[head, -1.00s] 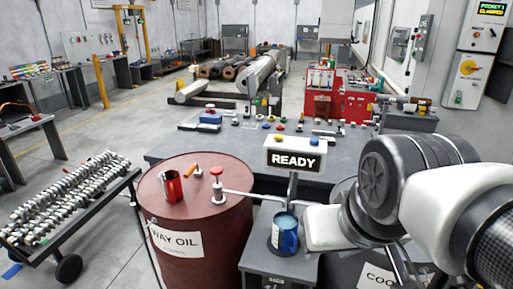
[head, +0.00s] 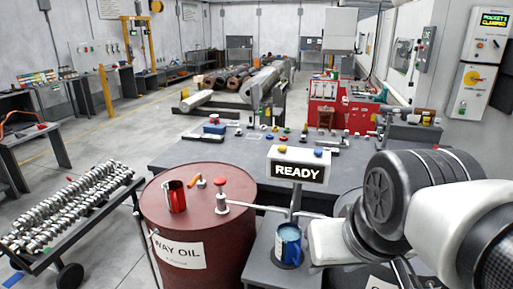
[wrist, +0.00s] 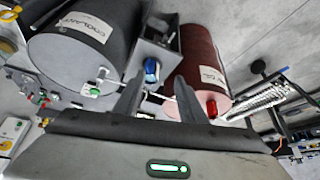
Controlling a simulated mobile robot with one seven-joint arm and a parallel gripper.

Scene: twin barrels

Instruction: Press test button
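I cannot tell which part is the test button. A blue cup (head: 288,246) stands on a grey stand below the sign; it also shows in the wrist view (wrist: 151,70). My gripper (wrist: 160,80) is open in the wrist view, its two fingers apart with nothing between them. The fingers are not visible in the head view, where my arm covers the right foreground.
The red WAY OIL barrel (head: 225,245) carries a red mug (head: 173,197) and a red-topped valve (head: 220,190). The grey coolant barrel (wrist: 75,60) is largely behind my arm in the head view. A grey workbench (head: 215,152) lies behind; a cart of metal parts (head: 75,205) stands left.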

